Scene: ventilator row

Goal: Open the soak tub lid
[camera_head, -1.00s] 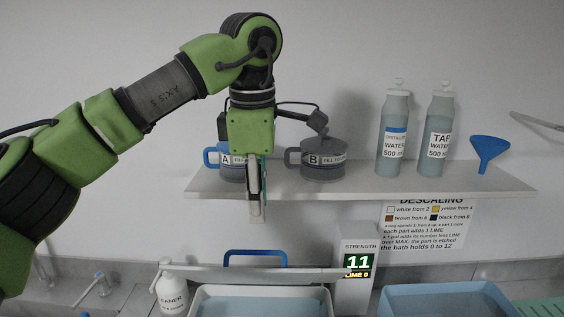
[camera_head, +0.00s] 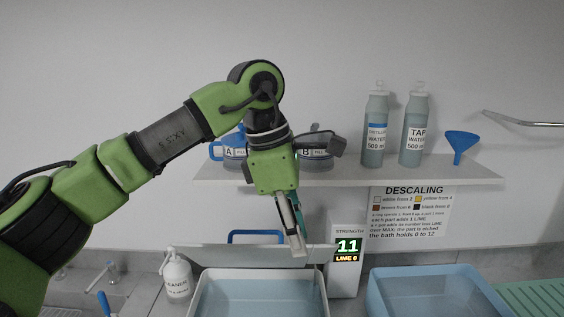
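The soak tub (camera_head: 204,301) is a pale open tray with blue-grey liquid in it, at the bottom middle. A pale grey lid (camera_head: 215,257) stands raised along its back edge, with a blue handle (camera_head: 232,238) above its top edge. My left gripper (camera_head: 298,249) points down, its fingertips in front of the right part of the lid. I cannot tell whether they touch it. The fingers appear close together, seen nearly edge-on, and their gap is not clear. My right gripper is out of view.
The strength display (camera_head: 347,248) reads 11, just right of the lid. A white bottle (camera_head: 177,278) stands left of the tub, and a blue tub (camera_head: 378,292) stands right. Above, a shelf (camera_head: 400,176) holds jugs A and B, two water bottles and a funnel (camera_head: 460,145).

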